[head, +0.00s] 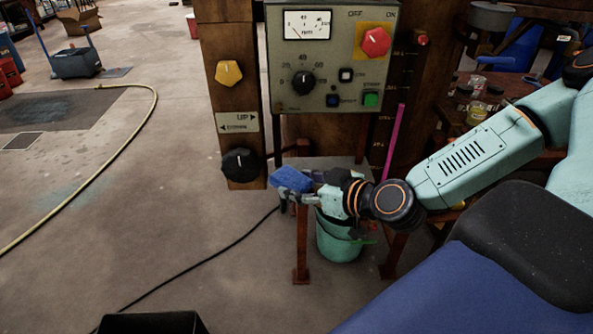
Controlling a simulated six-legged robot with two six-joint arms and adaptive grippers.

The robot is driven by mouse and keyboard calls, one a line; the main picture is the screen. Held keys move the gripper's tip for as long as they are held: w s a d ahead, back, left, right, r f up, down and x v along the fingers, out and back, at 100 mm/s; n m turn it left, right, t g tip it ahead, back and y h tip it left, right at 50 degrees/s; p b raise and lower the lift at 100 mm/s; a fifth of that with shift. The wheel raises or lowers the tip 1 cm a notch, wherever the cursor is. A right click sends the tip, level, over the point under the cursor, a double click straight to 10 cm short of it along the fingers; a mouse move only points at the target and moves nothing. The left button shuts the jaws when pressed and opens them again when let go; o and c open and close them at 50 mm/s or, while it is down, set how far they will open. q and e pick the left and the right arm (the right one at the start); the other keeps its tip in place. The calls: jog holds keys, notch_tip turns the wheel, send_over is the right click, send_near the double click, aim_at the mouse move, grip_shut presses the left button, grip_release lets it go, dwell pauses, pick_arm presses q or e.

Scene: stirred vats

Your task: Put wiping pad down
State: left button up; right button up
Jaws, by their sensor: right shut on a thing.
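The wiping pad (290,179) is a small blue block in the middle of the head view. My right gripper (295,187) is shut on it and holds it in front of the stand below the control panel. My right arm comes in from the right. A teal bucket (338,246) stands on the floor below and behind the gripper, partly hidden by it. My left gripper does not show.
A grey control panel (330,60) with dials and a red knob stands behind. A rust-brown stand leg (301,235) is close below the gripper. A black cable (200,266) and yellow hose (125,150) lie on the floor. Open floor lies to the left.

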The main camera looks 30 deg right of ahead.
jog(key=w+d+b, duration=0.2)
jog(key=w, duration=0.1)
jog(key=w+d+b, duration=0.2)
jog(key=w+b, duration=0.1)
jog(key=w, duration=0.1)
jog(key=w+d+b, duration=0.2)
jog(key=w, duration=0.1)
jog(key=shift+w+d+f, duration=0.25)
jog(key=shift+w+d, duration=0.05)
jog(key=shift+w, duration=0.1)
jog(key=shift+w+d+f+b, duration=0.15)
jog(key=shift+w+f+b, duration=0.1)
jog(key=shift+f+b, duration=0.5)
notch_tip(320, 180, down, 5)
jog(key=b, duration=0.3)
jog(key=shift+b, duration=0.4)
jog(key=shift+w+d+f, duration=0.1)
jog(key=shift+w+f, duration=0.05)
jog(key=shift+w, duration=0.05)
jog(key=shift+s, duration=0.1)
